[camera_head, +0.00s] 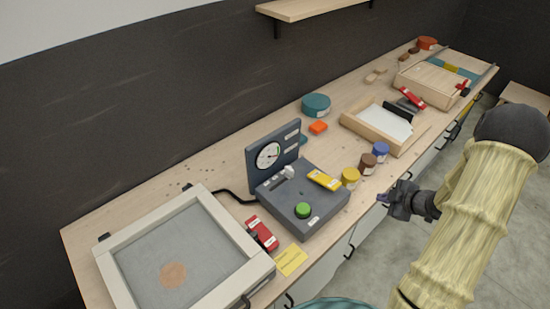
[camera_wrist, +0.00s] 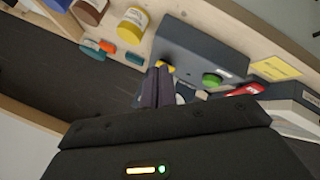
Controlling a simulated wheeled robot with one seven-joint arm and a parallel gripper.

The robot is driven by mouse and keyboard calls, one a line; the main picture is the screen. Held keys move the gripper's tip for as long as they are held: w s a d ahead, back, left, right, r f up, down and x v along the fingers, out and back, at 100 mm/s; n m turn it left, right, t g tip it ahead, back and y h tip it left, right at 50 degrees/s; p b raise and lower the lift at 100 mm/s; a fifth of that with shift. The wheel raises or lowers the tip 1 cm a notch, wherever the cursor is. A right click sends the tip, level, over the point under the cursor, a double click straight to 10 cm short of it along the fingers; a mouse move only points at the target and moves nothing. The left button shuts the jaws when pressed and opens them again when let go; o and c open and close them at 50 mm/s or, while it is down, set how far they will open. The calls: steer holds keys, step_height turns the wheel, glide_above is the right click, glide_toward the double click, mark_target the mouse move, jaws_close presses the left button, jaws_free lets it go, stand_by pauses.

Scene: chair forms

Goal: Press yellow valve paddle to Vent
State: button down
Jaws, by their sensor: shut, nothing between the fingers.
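The yellow valve paddle (camera_head: 324,180) lies on top of a dark grey control box (camera_head: 325,209), toward its back right, with a small pale label I cannot read. My gripper (camera_head: 384,197) is shut and empty, off the bench's front edge, to the right of the box and apart from the paddle. In the wrist view my gripper's fingers (camera_wrist: 156,72) are together and point toward the box (camera_wrist: 205,47). A small yellow part of the paddle (camera_wrist: 168,66) shows beside the fingertips there; the rest is hidden. A round gauge (camera_head: 268,155) stands on the upright panel behind the box.
A green button (camera_head: 303,210) is on the box's front. Yellow (camera_head: 350,178), brown (camera_head: 367,164) and blue (camera_head: 381,152) jars stand right of it, near my gripper. A framed screen (camera_head: 218,210), red block (camera_head: 262,234) and yellow note (camera_head: 291,260) lie left and in front.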

stand_by(0.3)
steer(key=s+a+r+m+g+h, duration=0.1)
steer(key=s+a+r+m+h, duration=0.2)
steer(key=a+r+m+h, duration=0.45)
steer(key=s+a+r+m+g+y, duration=0.1)
steer(key=s+a+r+m+g, duration=0.1)
steer(key=s, duration=0.5)
steer(key=s+a+r+m+g+y, duration=0.1)
steer(key=s+a+r+m+g, duration=0.1)
steer(key=s+a+r+m, duration=0.3)
steer(key=s+a+m, duration=0.1)
steer(key=s, duration=0.1)
steer(key=shift+s+a+r+y, duration=0.3)
steer(key=shift+s+a+y, duration=0.05)
steer(key=shift+s, duration=0.05)
